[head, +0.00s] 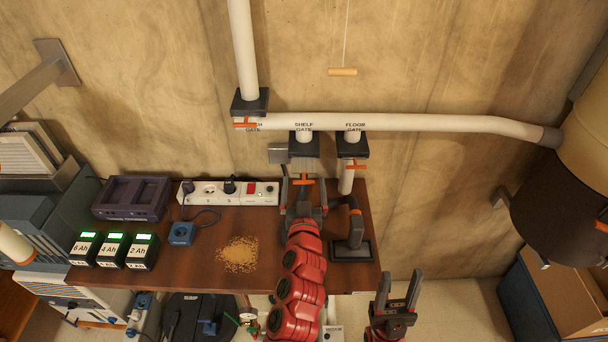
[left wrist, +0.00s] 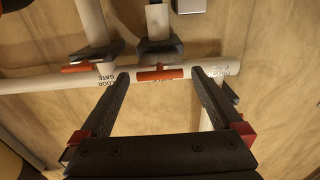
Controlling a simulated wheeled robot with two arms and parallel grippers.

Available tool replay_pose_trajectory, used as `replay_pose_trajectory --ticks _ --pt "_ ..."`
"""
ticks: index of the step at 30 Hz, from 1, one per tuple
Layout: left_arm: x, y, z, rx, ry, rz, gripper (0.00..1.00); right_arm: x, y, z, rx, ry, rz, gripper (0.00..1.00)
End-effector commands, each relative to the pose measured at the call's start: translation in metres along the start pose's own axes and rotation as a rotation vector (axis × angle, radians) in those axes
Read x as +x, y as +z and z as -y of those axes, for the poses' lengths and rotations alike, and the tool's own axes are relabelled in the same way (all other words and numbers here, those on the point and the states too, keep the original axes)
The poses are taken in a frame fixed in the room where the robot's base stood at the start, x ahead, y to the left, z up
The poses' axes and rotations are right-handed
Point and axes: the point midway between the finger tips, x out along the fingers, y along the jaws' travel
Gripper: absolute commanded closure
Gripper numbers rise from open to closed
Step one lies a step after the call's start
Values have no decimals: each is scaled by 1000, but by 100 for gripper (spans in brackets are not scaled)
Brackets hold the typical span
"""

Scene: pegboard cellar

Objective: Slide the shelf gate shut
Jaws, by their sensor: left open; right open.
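The shelf gate is a dark block (head: 303,147) under the "SHELF GATE" label on the white pipe. Its orange handle (head: 304,181) stands farther out from its block than the handles of the neighbouring gates do from theirs. My left gripper (head: 303,186) is open, with one finger on each side of this handle. In the left wrist view the orange handle (left wrist: 160,74) lies between the open fingertips, with gaps at both ends. My right gripper (head: 400,290) is open and empty, low in front of the bench's right end.
The floor gate (head: 352,148) is close on the right; the bench gate (head: 250,102) is up left. A power strip (head: 230,191), chargers, batteries (head: 142,251), sawdust (head: 238,254) and a vacuum nozzle (head: 350,250) are on the bench (head: 200,272). A pull cord handle (head: 342,72) hangs above.

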Motion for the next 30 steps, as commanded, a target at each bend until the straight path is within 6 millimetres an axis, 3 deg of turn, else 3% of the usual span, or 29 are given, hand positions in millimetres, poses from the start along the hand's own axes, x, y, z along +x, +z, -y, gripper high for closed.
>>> replay_pose_trajectory --ticks 6,15,30 --pt "17 0 0 1 2 -1 0 6 -1 0 0 0 0 50" --pt "19 0 0 0 2 -1 0 5 -1 0 0 0 0 50" --pt "18 0 0 0 2 -1 88 5 -1 0 0 0 0 50"
